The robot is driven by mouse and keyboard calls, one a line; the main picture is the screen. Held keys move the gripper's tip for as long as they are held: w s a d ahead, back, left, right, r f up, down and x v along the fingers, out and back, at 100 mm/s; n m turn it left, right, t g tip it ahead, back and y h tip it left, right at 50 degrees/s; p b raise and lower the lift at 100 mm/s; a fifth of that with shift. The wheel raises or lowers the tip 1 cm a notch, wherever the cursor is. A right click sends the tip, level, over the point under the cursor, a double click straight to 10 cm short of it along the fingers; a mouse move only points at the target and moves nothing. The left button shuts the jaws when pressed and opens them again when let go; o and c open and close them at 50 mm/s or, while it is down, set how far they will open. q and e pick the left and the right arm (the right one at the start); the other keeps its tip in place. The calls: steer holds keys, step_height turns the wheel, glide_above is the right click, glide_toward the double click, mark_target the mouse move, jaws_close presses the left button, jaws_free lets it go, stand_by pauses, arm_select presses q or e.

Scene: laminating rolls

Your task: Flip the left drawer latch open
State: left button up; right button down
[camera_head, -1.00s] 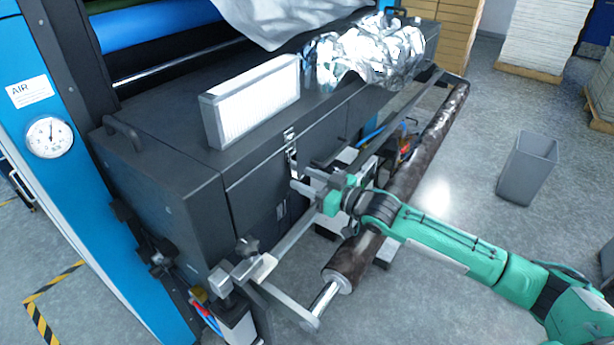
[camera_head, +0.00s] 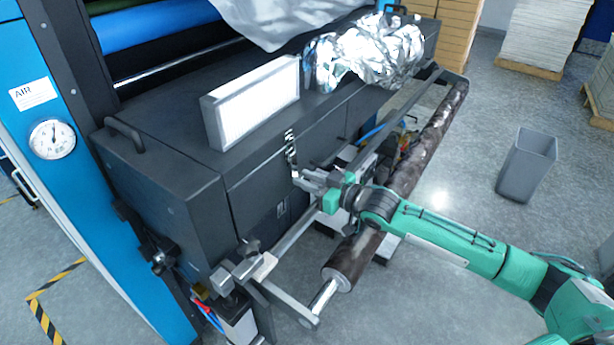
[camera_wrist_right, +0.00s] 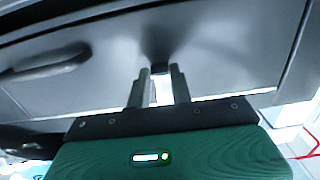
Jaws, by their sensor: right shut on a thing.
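The metal drawer latch (camera_head: 291,152) sits on the upper front of the dark grey drawer cabinet (camera_head: 245,200), just below its top edge. My right gripper (camera_head: 298,178) is at the latch's lower end, its fingers close together and shut on it. In the right wrist view the two fingers (camera_wrist_right: 160,74) point at the grey front, with a small dark piece at their tips and a bright strip between them. The fingers hide part of the latch, so its exact angle is hard to tell. My left gripper is not in view.
A white-faced filter box (camera_head: 255,105) and crumpled foil (camera_head: 365,55) lie on the cabinet top. A dark roll (camera_head: 400,190) on a bar runs along the front, beneath my right arm. A grey bin (camera_head: 527,165) stands on open floor at right.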

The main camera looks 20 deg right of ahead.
step_height(320, 180, up, 9)
steer(key=s+d+g+h+p, duration=0.1)
steer(key=g+h+p, duration=0.8)
steer(key=g+p, duration=0.3)
steer(key=shift+s+h, duration=0.3)
steer(key=shift+d, duration=0.1)
stand_by(0.3)
steer(key=c, duration=1.2)
jaws_free()
steer(key=shift+c, duration=0.2)
